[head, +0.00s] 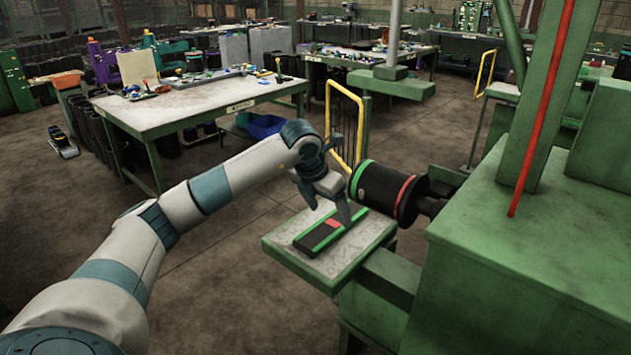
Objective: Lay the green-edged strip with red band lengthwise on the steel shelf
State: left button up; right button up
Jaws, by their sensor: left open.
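The green-edged strip (317,238) is dark, with green along its edges and a small red band. It lies flat on the pale top of the steel shelf (347,257), slanting from near left to far right. My left gripper (328,213) points down just over the strip, fingers open. One finger overlaps the strip's middle in the picture and partly covers it. I cannot tell whether it touches. My right gripper does not show.
A black roller (376,188) with green and red rings sticks out beside the shelf, close to my left gripper's right. A big green machine (520,260) fills the right. A cluttered workbench (205,98) and a yellow rail (345,125) stand behind. Open floor lies left of the shelf.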

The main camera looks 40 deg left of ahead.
pick_arm(q)
jog(key=b+v, duration=0.3)
jog(key=v, duration=1)
jog(key=shift+r, duration=0.25)
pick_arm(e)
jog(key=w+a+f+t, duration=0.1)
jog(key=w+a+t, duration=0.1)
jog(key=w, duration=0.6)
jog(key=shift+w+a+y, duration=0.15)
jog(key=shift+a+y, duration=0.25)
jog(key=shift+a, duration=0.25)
pick_arm(q)
jog(key=shift+s, duration=0.1)
jog(key=shift+f, duration=0.1)
